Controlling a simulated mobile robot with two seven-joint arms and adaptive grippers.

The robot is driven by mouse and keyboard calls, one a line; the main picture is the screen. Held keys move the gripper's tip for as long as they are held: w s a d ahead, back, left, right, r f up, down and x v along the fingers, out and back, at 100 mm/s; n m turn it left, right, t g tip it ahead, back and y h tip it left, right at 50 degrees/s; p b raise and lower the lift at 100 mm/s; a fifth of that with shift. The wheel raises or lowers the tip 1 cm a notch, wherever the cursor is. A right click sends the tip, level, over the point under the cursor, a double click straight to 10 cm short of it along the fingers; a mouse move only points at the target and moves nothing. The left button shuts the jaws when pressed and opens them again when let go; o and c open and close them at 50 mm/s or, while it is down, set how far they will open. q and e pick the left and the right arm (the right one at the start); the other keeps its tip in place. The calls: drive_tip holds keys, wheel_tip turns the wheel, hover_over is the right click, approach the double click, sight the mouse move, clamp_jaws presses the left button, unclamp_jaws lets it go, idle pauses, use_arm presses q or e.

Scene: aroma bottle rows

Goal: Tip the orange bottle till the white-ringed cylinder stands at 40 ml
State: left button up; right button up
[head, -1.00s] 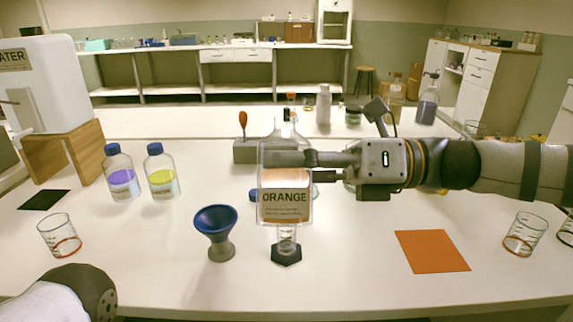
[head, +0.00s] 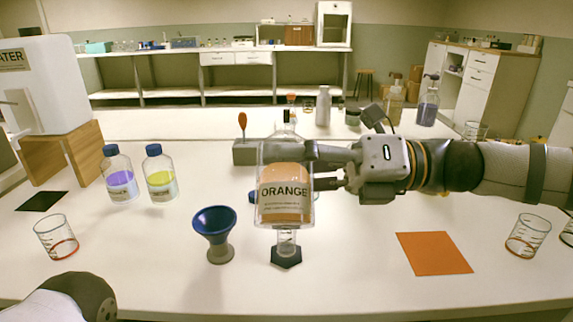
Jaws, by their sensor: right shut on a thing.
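The clear orange bottle (head: 284,207), labelled ORANGE, holds orange liquid and is off the table in my right gripper (head: 308,167), which is shut on it from the right. A small clear cylinder (head: 287,240) on a dark hexagonal foot stands on the table directly below the bottle in the picture. The bottle hides its upper part. I cannot make out its ring, its marks or its liquid level. The bottle's exact tilt is hard to judge, and no stream shows. Part of my left arm is at the lower left; its gripper is out of view.
A blue funnel (head: 215,226) on a stand is left of the cylinder. Bottles of purple (head: 121,180) and yellow liquid (head: 160,178) stand further left. Beakers stand at left (head: 56,238) and right (head: 525,236). An orange mat (head: 434,253) lies at right. The front middle is clear.

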drive_tip(key=shift+s+r+m, duration=0.2)
drive_tip(key=shift+r+m, duration=0.15)
drive_tip(key=shift+m, duration=0.15)
use_arm(q)
drive_tip(key=shift+w+r+t+p, duration=0.3)
drive_tip(key=shift+w+r+p, duration=0.6)
drive_tip(key=shift+r+p, duration=0.25)
use_arm(e)
drive_tip(key=shift+s+f+m, duration=0.1)
drive_tip(key=shift+f+m, duration=0.2)
drive_tip(key=shift+m, duration=0.6)
use_arm(q)
drive_tip(key=shift+w+r+p, duration=0.4)
drive_tip(key=shift+r, duration=0.1)
use_arm(e)
drive_tip(key=shift+s+f+m, duration=0.1)
drive_tip(key=shift+f+m, duration=0.8)
drive_tip(key=shift+f, duration=0.15)
use_arm(q)
drive_tip(key=shift+w+r+t+p, duration=0.4)
drive_tip(key=shift+w+r+p, duration=0.25)
drive_tip(key=shift+w+r, duration=0.1)
use_arm(e)
drive_tip(key=shift+w+r+m, duration=0.2)
drive_tip(key=shift+r+m, duration=0.25)
drive_tip(key=shift+m, duration=0.35)
use_arm(q)
drive_tip(key=shift+r, duration=0.1)
use_arm(e)
drive_tip(key=shift+f, duration=0.1)
